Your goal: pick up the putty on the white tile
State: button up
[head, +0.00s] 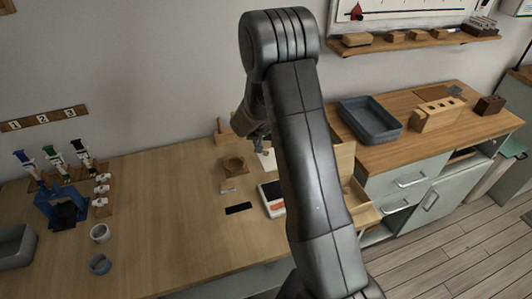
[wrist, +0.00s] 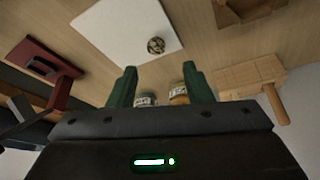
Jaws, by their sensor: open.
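The white tile (wrist: 112,28) lies on the wooden worktop at the upper left of the wrist view. A small round dark-and-gold lump, seemingly the putty (wrist: 156,45), sits near the tile's lower right edge. My gripper (wrist: 160,72) is open, with its two green fingers apart and the lump beyond their tips, roughly in line with the gap. Nothing is held. In the head view my gripper (head: 256,132) is partly hidden by my arm, above a small visible piece of the tile (head: 267,159). The putty cannot be made out there.
Two small jars (wrist: 146,100) (wrist: 178,93) show between the fingers. A dark red stand (wrist: 45,72) is left, and a wooden block with a handle (wrist: 252,76) right. In the head view, a wooden holder (head: 233,166) stands left of the tile. The worktop's middle (head: 165,210) is clear.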

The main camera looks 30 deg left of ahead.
aim_at(266, 151)
jog(key=x, duration=0.2)
jog(key=p+x, duration=0.1)
jog(key=shift+d+f, duration=0.3)
jog(key=shift+f, duration=0.2)
jog(key=shift+w+a+f, duration=0.15)
jog(key=shift+w+f, duration=0.05)
jog(key=shift+f, duration=0.35)
grip_shut()
